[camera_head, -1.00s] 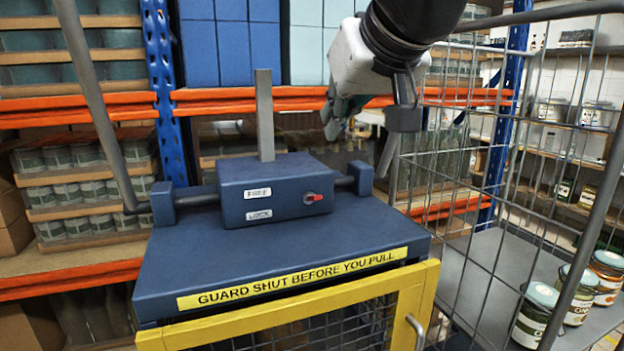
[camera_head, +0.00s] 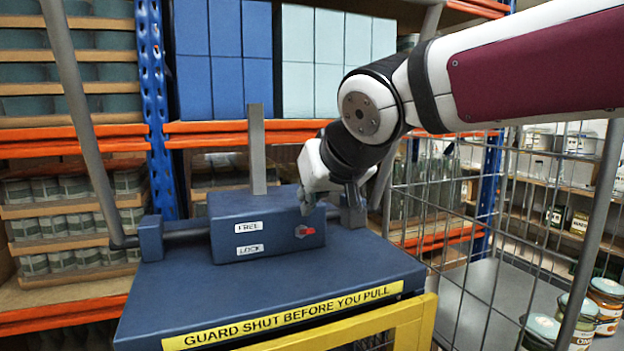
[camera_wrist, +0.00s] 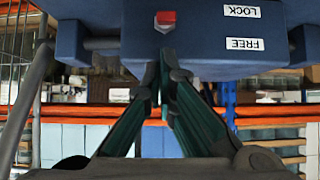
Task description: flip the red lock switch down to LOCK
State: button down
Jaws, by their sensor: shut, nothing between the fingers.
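The red lock switch (camera_head: 305,231) is small and sits on the right part of the front face of the dark blue lock box (camera_head: 235,233). White FREE (camera_head: 262,228) and LOCK (camera_head: 250,251) labels are to its left, FREE above LOCK. The wrist view is inverted; there the red switch (camera_wrist: 166,20) shows near the top, just beyond my fingertips. My gripper (camera_head: 306,207) is above the switch, close to the box's upper right edge. My fingers (camera_wrist: 165,58) are together and empty. I cannot tell whether they touch the box, or exactly which way the lever points.
The box stands on a blue bench top (camera_head: 270,295) with a yellow warning strip (camera_head: 290,316). A grey upright bar (camera_head: 257,150) rises behind the box. A wire cage trolley (camera_head: 480,285) with jars (camera_head: 606,300) stands at right. Racks fill the back.

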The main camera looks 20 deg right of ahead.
jog(key=shift+s+f, duration=0.25)
jog(key=shift+f, duration=0.45)
jog(key=shift+f+b, duration=0.15)
jog(key=shift+b, duration=0.45)
